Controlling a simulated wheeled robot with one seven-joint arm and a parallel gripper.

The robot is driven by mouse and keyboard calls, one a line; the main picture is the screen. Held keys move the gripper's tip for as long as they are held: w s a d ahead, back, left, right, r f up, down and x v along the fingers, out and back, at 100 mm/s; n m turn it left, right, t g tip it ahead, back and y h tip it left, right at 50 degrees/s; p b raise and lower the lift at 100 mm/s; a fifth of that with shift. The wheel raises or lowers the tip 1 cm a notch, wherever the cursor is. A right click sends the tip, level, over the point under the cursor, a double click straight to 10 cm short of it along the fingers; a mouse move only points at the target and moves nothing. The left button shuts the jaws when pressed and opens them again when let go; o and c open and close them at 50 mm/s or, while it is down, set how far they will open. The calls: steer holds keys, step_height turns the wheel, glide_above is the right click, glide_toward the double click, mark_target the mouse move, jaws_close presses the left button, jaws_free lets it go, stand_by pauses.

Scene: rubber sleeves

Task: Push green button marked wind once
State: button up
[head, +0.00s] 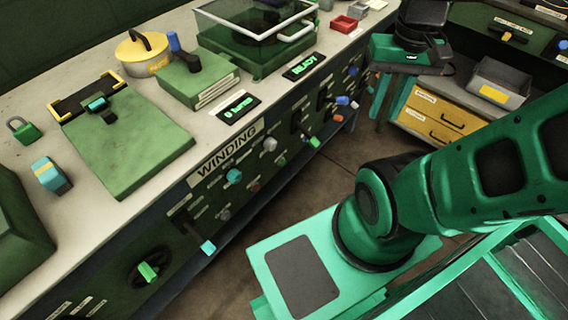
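The panel under the WINDING sign (228,152) carries several small knobs and buttons. A teal-green one (233,176) sits just below the sign. A darker green one (282,160) sits lower right of the sign, and another green one (314,141) is further right. Their labels are too small to read, so I cannot tell which is marked wind. My gripper (388,108) hangs at the top right, in front of the far end of the bench and well away from the WINDING panel. Its fingertips are small and partly dark, and I cannot tell their gap.
The bench top (130,205) holds a green plate fixture, a yellow pot (143,55), a clear-covered green machine (255,40) and displays, one reading READY (304,66). Levers and a wheel with a green handle (148,271) stick out from the front. Yellow drawers (440,115) stand at right. Floor shows between.

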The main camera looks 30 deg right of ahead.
jaws_close()
stand_by(1.4)
